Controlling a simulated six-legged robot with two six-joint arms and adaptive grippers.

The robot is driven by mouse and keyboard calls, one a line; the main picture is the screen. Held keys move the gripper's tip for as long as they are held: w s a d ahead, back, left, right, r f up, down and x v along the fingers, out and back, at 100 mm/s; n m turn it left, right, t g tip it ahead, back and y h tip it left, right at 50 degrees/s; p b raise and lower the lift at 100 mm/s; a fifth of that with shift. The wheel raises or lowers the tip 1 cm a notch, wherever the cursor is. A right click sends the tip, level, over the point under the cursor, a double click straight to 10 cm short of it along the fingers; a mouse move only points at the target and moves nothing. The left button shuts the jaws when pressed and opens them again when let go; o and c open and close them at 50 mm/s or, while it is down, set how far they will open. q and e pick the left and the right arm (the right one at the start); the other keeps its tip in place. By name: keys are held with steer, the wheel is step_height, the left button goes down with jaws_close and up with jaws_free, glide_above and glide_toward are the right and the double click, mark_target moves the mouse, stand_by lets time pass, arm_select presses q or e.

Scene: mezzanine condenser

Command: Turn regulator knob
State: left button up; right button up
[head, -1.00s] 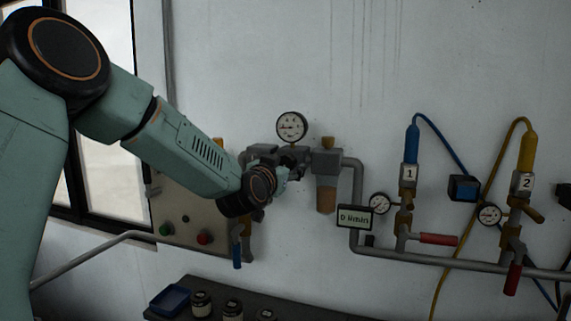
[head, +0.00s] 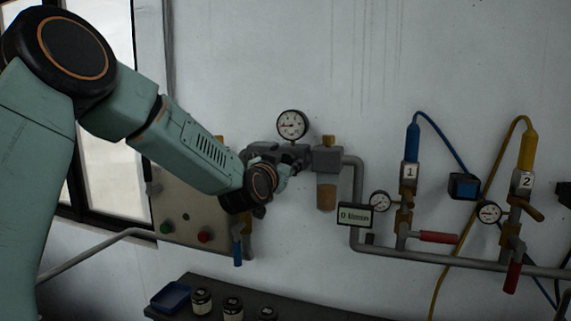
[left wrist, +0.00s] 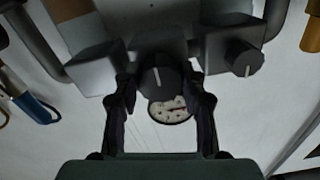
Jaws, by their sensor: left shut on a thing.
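The regulator knob (left wrist: 157,78) is dark and round with a pale pointer line, seen close up in the left wrist view. The line runs nearly straight up and down in that picture. My left gripper (left wrist: 164,86) has one finger on each side of the knob and is shut on it. In the head view my left gripper (head: 288,174) is at the regulator body, just below the round pressure gauge (head: 292,125); the knob is hidden there by my wrist. The gauge also shows partly behind the knob in the left wrist view (left wrist: 172,111). My right gripper is not in view.
A second dark knob (left wrist: 242,58) is beside the gripped one. A filter bowl (head: 326,197) and a small display (head: 355,216) are right of my gripper. A control box (head: 187,220) is behind my forearm. A dark bench with jars (head: 233,308) is below.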

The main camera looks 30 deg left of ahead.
arm_select(q)
steer(key=shift+m+p, duration=0.55)
steer(key=shift+m, duration=0.45)
steer(key=shift+c, duration=0.2)
steer(key=o, duration=1.1)
steer(key=shift+s, duration=0.15)
steer(key=v, duration=1.1)
steer(key=shift+s, duration=0.4)
